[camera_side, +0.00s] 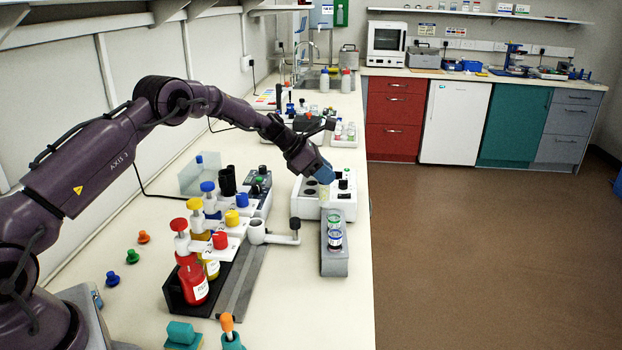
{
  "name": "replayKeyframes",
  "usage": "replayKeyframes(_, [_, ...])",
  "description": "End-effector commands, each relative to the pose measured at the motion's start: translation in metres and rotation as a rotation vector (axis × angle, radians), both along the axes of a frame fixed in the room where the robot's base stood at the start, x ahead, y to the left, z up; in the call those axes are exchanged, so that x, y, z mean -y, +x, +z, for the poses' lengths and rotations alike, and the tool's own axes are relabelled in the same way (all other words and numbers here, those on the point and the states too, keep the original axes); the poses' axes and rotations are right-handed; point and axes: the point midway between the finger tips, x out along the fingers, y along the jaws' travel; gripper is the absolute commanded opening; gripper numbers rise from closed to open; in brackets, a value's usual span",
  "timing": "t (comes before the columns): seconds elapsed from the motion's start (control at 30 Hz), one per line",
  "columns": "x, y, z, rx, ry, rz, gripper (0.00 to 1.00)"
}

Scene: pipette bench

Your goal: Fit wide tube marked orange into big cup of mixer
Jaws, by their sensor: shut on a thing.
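My gripper (323,173), with blue fingers, is shut on a pale, clear tube (324,193) that hangs upright below the fingertips. Its orange mark cannot be made out. The tube is in front of or above a white box (345,208) with dark round openings and black knobs, which looks like the mixer. The fingers and tube hide part of its top, so I cannot tell which cup is the big one or whether the tube touches it. A grey rack (334,262) nearer the camera holds tubes with green (334,221) and blue (335,239) rings.
Left of the white box stand a grey device with knobs (262,180) and a stand with a crank arm (275,238). Red (193,280) and yellow-capped bottles sit in a black holder. Small coloured stoppers (113,279) lie at left. The bench's right edge is close to the rack.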

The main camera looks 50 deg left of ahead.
Motion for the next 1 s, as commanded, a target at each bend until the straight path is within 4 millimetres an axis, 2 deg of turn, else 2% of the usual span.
replayKeyframes(0.03, [-0.020, -0.004, 0.007, 0.002, 0.002, 0.032, 0.09])
replayKeyframes(0.17, [-0.075, -0.022, 0.028, 0.003, 0.003, 0.117, 0.09])
replayKeyframes(0.3, [-0.135, -0.053, 0.051, 0.003, 0.002, 0.213, 0.09])
replayKeyframes(0.5, [-0.202, -0.106, 0.080, 0.002, 0.002, 0.331, 0.09])
replayKeyframes(0.6, [-0.223, -0.129, 0.090, 0.002, 0.002, 0.373, 0.09])
replayKeyframes(0.73, [-0.236, -0.150, 0.098, 0.001, 0.000, 0.402, 0.09])
replayKeyframes(1.0, [-0.230, -0.153, 0.090, 0.001, 0.000, 0.390, 0.09])
